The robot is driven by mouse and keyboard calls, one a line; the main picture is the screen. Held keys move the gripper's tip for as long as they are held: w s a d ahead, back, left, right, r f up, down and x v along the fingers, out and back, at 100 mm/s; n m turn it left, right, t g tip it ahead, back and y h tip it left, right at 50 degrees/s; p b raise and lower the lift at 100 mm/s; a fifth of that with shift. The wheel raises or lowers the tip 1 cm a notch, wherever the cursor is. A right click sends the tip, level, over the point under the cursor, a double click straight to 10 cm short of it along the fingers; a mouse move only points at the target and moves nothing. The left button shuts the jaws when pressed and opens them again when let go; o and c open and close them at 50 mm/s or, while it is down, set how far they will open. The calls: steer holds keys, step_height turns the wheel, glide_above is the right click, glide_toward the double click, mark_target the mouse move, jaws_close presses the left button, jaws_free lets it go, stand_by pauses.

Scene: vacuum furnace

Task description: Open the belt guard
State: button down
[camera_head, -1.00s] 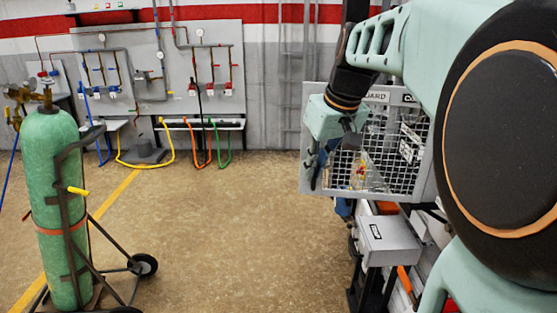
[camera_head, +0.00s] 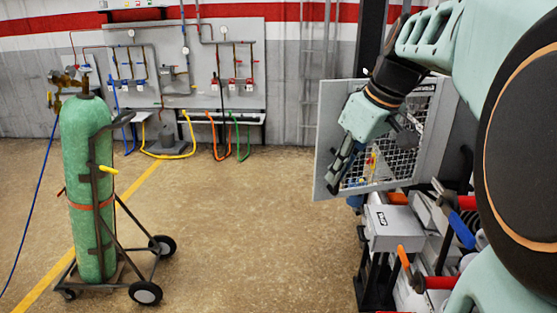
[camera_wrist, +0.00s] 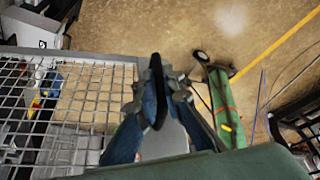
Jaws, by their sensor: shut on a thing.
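The belt guard (camera_head: 327,135) is a grey-framed wire-mesh panel at the right of the head view. It stands swung out at an angle, with its left edge out over the floor. In the wrist view its mesh (camera_wrist: 88,95) fills the left side. My gripper (camera_head: 335,180) is at the guard's free left edge, pointing down. In the wrist view my blue gripper fingers (camera_wrist: 158,95) are shut around a dark upright part at that edge, apparently the handle. My arm hides part of the guard's upper middle and right.
A grey box (camera_head: 393,225) on a dark stand is below the guard. Red- and blue-handled tools (camera_head: 460,225) lie to its right. A green gas cylinder (camera_head: 90,190) on a cart stands at left. The floor between is clear.

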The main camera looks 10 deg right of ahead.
steer(key=shift+r, duration=0.1)
stand_by(0.3)
steer(key=c, duration=2.3)
jaws_free()
steer(key=shift+s, duration=0.1)
steer(key=v, duration=1.2)
